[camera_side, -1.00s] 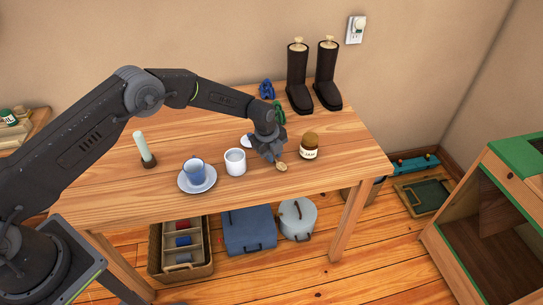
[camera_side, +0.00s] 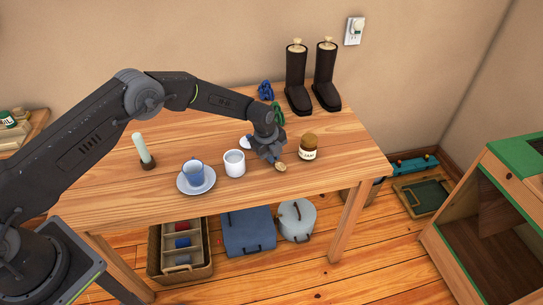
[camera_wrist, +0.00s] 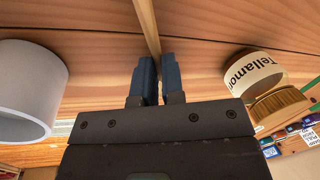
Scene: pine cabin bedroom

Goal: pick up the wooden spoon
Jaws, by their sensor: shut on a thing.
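The wooden spoon shows in the wrist view as a pale thin handle (camera_wrist: 148,25) that runs up from between the fingers. In the side view a small rounded tan end (camera_side: 281,167), likely the spoon's, shows just below my gripper. My gripper (camera_side: 270,155) is low over the right part of the table. In the wrist view its blue fingers (camera_wrist: 156,80) are shut on the spoon. The gripper hides the rest of the spoon, and I cannot tell if it touches the tabletop.
A white mug (camera_side: 234,164) stands close left of my gripper, and a labelled jar (camera_side: 308,148) close right. A blue cup (camera_side: 192,171) on a saucer (camera_side: 208,187) and a candle (camera_side: 143,150) stand farther left. Dark boots (camera_side: 297,90) stand behind. The table's front right (camera_side: 345,170) is clear.

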